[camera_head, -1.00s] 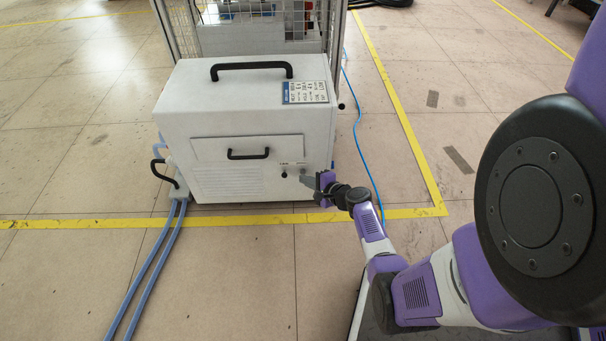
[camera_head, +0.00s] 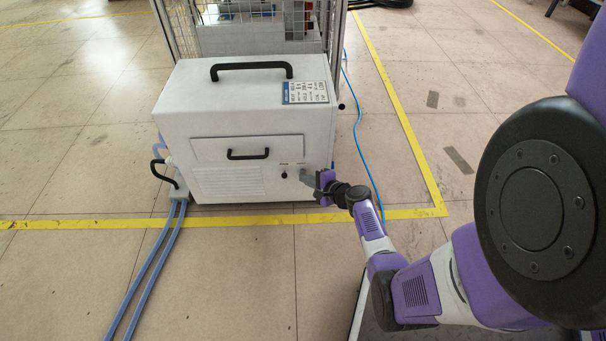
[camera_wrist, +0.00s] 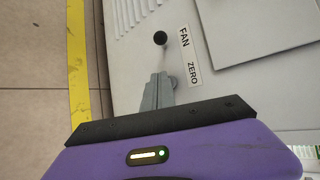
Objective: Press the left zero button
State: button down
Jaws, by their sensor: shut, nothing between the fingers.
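The white heater box (camera_head: 230,115) stands on the floor with its front panel towards me. A label strip in the wrist view reads "FAN" and "ZERO" (camera_wrist: 193,72). A black knob (camera_wrist: 160,38) sits beside "FAN"; it also shows in the head view (camera_head: 285,174). A small grey round button (camera_wrist: 173,82) beside "ZERO" is partly hidden by my fingers. My gripper (camera_wrist: 160,78) is shut and empty, its grey tips right beside this button. I cannot tell whether they touch it. In the head view my gripper (camera_head: 303,178) is at the panel's lower right.
The front panel has a black handle (camera_head: 248,154), and another handle (camera_head: 251,71) is on top. Blue hoses (camera_head: 158,265) run along the floor at left. A wire cage (camera_head: 265,25) stands behind the box. Open floor lies in front.

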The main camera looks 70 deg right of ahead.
dwell(0.5)
jog(key=shift+s+a, duration=0.3)
jog(key=shift+a, duration=0.35)
jog(key=a, duration=0.1)
jog(key=s+a+p, duration=0.1)
jog(key=a, duration=0.1)
jog(key=s+a, duration=0.1)
jog(key=shift+a, duration=0.35)
dwell(0.8)
